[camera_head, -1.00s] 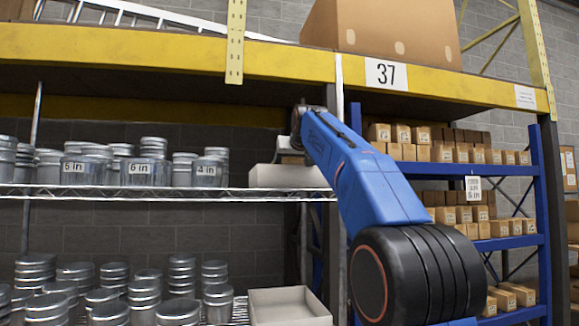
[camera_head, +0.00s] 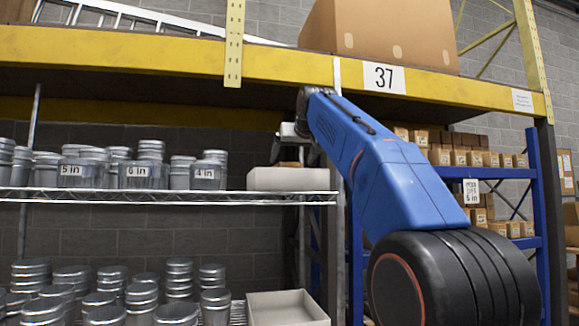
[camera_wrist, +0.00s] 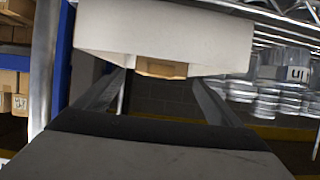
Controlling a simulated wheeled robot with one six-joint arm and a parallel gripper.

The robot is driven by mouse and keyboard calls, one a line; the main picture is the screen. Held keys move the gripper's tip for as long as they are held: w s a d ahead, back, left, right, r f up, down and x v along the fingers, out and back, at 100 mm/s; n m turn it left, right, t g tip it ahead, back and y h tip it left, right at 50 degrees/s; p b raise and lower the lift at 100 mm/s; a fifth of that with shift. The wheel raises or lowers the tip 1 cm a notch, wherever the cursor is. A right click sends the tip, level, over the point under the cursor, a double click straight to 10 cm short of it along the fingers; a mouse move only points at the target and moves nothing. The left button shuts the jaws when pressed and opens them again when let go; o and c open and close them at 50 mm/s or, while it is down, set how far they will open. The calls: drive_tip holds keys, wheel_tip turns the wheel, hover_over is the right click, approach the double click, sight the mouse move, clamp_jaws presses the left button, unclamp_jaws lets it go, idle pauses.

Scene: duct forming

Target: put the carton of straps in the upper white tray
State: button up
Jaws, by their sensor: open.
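The upper white tray (camera_head: 288,179) stands at the right end of the wire shelf. In the wrist view, which looks upside down, its pale wall (camera_wrist: 160,35) fills the top. The brown carton (camera_wrist: 162,68) shows just past the tray's rim, mostly hidden by that wall; in the head view a small brown patch of it (camera_head: 288,164) shows above the tray. It appears to sit in the tray. My gripper (camera_wrist: 160,80) is open, its fingers apart with the carton between them in the picture and no visible contact. In the head view my gripper (camera_head: 286,148) is just above the tray, partly hidden.
A lower white tray (camera_head: 287,310) stands empty on the shelf below. Metal cans (camera_head: 140,170) fill the shelf left of the upper tray. A yellow beam (camera_head: 150,55) runs above. A blue rack post (camera_head: 355,250) and small cartons (camera_head: 470,157) are on the right.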

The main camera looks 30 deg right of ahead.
drive_tip(key=v, duration=0.9)
drive_tip(key=shift+s, duration=0.15)
drive_tip(key=shift+a, duration=0.1)
drive_tip(key=s+a+f+n+g+y, duration=0.1)
drive_tip(key=s+a+f, duration=0.25)
drive_tip(key=f, duration=0.75)
drive_tip(key=s+a+f+g+y, duration=0.1)
drive_tip(key=s+a+f+g, duration=0.2)
drive_tip(key=f, duration=0.8)
drive_tip(key=s+a+f+n+y, duration=0.1)
drive_tip(key=s+a+f, duration=0.35)
drive_tip(key=f, duration=0.65)
drive_tip(key=s+a+f+g, duration=0.1)
drive_tip(key=s+f, duration=0.5)
drive_tip(key=f, duration=0.5)
drive_tip(key=s+a+f+g, duration=0.1)
drive_tip(key=s+a+f, duration=0.1)
drive_tip(key=s+f, duration=0.5)
drive_tip(key=s+a+f+n+g, duration=0.1)
drive_tip(key=s+f, duration=0.6)
drive_tip(key=f, duration=0.8)
drive_tip(key=shift+a+f+g+y, duration=0.3)
drive_tip(key=shift+a+g+y, duration=0.15)
drive_tip(key=shift+g, duration=0.15)
